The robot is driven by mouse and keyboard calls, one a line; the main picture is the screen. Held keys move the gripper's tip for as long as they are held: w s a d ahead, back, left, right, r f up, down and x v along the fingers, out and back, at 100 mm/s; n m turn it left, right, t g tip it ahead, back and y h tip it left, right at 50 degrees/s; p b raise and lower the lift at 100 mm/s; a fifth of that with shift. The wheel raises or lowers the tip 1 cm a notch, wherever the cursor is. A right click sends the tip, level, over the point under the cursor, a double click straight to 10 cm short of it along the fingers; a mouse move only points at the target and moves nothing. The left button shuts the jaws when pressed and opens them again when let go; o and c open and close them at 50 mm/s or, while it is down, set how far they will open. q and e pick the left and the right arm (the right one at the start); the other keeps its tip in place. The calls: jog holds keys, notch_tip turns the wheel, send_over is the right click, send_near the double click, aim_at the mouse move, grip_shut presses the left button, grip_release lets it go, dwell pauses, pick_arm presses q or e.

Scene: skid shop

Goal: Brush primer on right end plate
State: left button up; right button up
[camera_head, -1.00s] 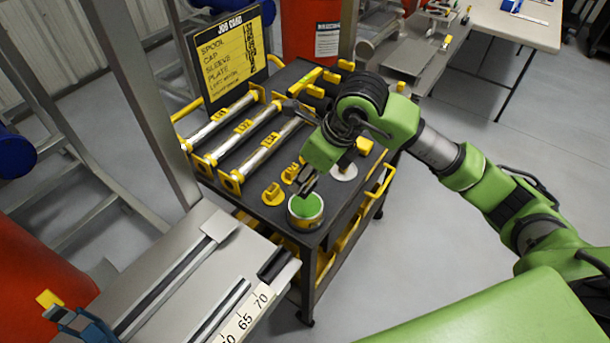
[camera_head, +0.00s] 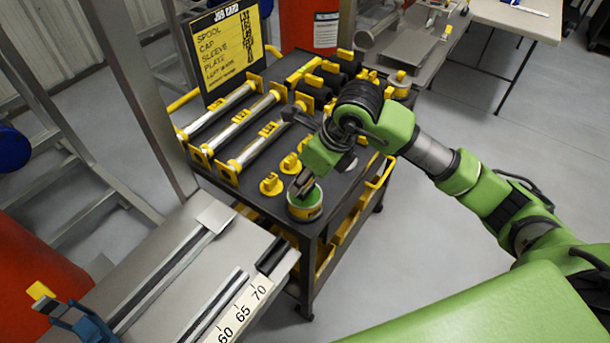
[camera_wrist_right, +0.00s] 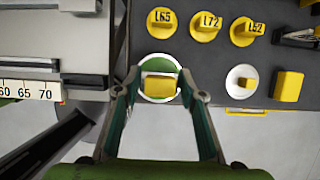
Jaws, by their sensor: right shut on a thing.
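A round green-topped primer pot (camera_head: 305,211) with a yellow band stands near the front corner of the dark cart. My right gripper (camera_head: 303,183) is right over the pot, pointing down. In the right wrist view its fingers (camera_wrist_right: 158,95) are on either side of a yellow block (camera_wrist_right: 158,87), which looks like the top of the brush. The block sits over the green of the pot (camera_wrist_right: 150,63). Bristles are hidden, so I cannot tell how deep they are. I cannot pick out the right end plate in either view. My left gripper is not in view.
The cart (camera_head: 340,205) holds several labelled rods (camera_head: 250,150), yellow caps (camera_head: 271,185) and a job card (camera_head: 226,45). A grey bench (camera_head: 170,275) with a number scale (camera_head: 240,313) stands close at the left. Open floor (camera_head: 420,235) lies right of the cart.

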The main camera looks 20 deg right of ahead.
jog(key=shift+f+b, duration=0.45)
jog(key=shift+f, duration=0.05)
dwell(0.5)
jog(key=shift+s+f+b, duration=0.1)
jog(key=shift+b, duration=0.2)
dwell(1.4)
jog(key=shift+r+p, duration=2)
jog(key=shift+r, duration=1.6)
jog(key=shift+f, duration=0.1)
